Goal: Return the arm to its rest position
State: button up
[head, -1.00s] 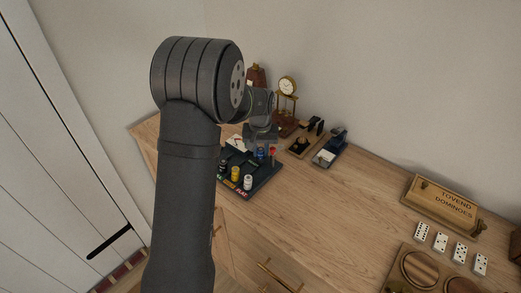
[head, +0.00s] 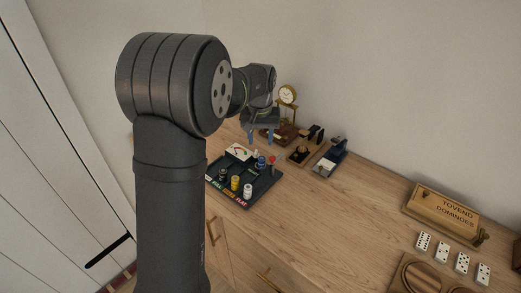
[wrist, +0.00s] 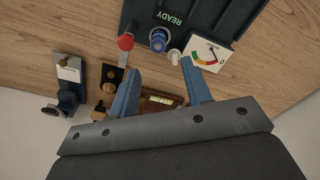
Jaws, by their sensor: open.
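My gripper (head: 262,137) is open and empty, with its blue fingers pointing down above the back of the wooden cabinet top. In the wrist view its two blue fingers (wrist: 160,92) stand apart with nothing between them. In the head view my arm fills the left and middle, and the gripper hangs behind and above a dark tray (head: 262,187) with small coloured pots. The wrist view shows part of this tray (wrist: 217,14), with a blue knob (wrist: 158,39), a red-topped lever (wrist: 126,42) and a gauge card (wrist: 205,54).
A domino box (head: 440,212) and several dominoes (head: 462,262) lie at the right. The middle wood top (head: 350,205) is clear.

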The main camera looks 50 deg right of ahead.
aim_at(261, 158)
notch_tip(261, 158, up, 2)
jog(key=shift+r, duration=0.1)
dwell(0.4)
jog(key=f, duration=1.3)
jog(key=shift+w+d+f, duration=0.15)
jog(key=shift+w+d, duration=0.05)
jog(key=shift+d, duration=0.1)
jog(key=shift+r, duration=0.25)
